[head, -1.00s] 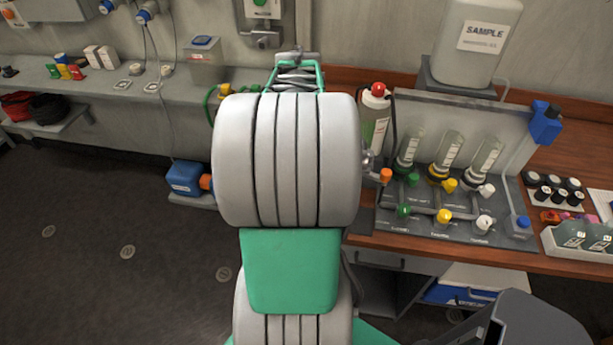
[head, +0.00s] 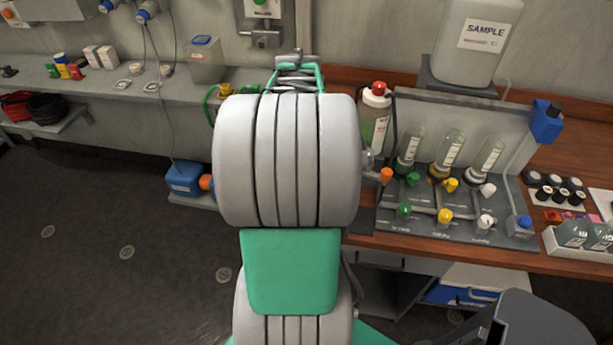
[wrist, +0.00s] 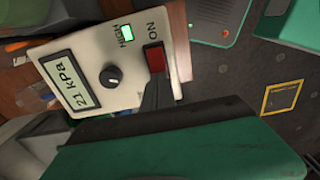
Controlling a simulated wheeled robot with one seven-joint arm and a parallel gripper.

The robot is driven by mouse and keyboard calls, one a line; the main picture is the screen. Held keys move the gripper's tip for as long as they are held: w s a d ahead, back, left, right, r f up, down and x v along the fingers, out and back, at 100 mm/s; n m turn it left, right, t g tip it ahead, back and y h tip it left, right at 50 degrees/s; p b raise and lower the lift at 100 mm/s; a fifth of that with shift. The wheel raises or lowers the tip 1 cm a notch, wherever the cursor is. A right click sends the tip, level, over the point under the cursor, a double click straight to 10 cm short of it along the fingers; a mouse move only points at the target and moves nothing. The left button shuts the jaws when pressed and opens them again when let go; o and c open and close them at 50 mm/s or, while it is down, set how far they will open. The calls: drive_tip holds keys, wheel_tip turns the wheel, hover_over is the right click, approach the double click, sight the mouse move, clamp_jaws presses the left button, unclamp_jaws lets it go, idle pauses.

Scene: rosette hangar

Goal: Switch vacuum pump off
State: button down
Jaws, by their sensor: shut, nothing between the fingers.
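A cream control panel (wrist: 98,80) fills the upper left of the wrist view and appears tilted. It carries a red rocker switch (wrist: 155,59) beside the word ON, a black knob (wrist: 111,77), a lit green indicator (wrist: 121,33) and a display (wrist: 70,85) reading 21 kPa. My gripper (wrist: 157,88) is shut and empty, its dark fingertips at the lower edge of the red switch. I cannot tell whether they touch it. In the head view my arm hides the gripper and the panel.
A wooden bench (head: 440,253) on the right holds a manifold board (head: 455,232) with coloured valves and a sample tank (head: 470,42). A bottle with a red cap (head: 375,125) stands close to my arm. A grey shelf (head: 100,90) runs left; the floor there is open.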

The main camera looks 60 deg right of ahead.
drive_tip(key=shift+f, duration=0.5)
drive_tip(key=shift+r, duration=0.1)
wheel_tip(320, 180, up, 7)
drive_tip(key=p, duration=0.4)
drive_tip(key=shift+p, duration=0.4)
